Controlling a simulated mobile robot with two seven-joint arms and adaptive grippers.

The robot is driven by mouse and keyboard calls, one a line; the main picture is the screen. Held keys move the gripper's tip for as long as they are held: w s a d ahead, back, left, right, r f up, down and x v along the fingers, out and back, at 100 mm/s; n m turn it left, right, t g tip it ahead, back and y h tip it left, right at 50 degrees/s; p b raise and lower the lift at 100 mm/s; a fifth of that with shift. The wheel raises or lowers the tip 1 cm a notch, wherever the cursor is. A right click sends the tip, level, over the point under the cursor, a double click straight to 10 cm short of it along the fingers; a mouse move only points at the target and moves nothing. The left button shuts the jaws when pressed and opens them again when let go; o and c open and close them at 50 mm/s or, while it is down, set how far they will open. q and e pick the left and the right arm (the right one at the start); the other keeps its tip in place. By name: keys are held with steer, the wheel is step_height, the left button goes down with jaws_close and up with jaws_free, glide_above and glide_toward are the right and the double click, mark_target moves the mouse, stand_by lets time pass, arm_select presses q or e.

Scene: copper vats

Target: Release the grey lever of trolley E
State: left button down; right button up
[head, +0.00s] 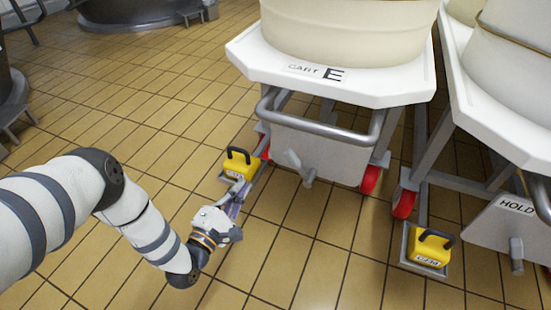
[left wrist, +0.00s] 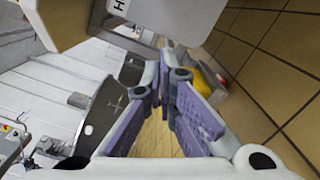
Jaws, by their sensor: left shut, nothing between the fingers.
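Trolley E (head: 332,92) stands at the top middle of the head view, with a white top marked "CART E" and a large cream vat on it. Its grey lever (head: 296,163) sticks out of the grey front panel below the tubular handle, slanting up to the left from its pivot. My left gripper (head: 240,196) is low over the floor, left of the lever and apart from it, near the yellow block. In the left wrist view its purple-padded fingers (left wrist: 166,62) converge at the tips with nothing between them. My right gripper does not show.
A yellow block with a black handle (head: 241,165) sits on a grey foot beside trolley E. A second trolley marked "HOLD" (head: 516,208) stands at the right, with another yellow block (head: 430,248) near it. The tiled floor (head: 110,110) at left is mostly clear.

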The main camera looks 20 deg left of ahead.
mark_target(298, 167)
arm_select(q)
steer(key=w+d+r+b, duration=0.1)
steer(key=w+d+b, duration=0.2)
steer(key=w, duration=0.7)
steer(key=shift+w+d+r, duration=0.25)
steer(key=shift+d+r, duration=0.15)
steer(key=shift+d, duration=0.35)
steer(key=shift+d+r+m, duration=0.25)
steer(key=shift+r+m, duration=0.15)
steer(key=shift+m, duration=0.4)
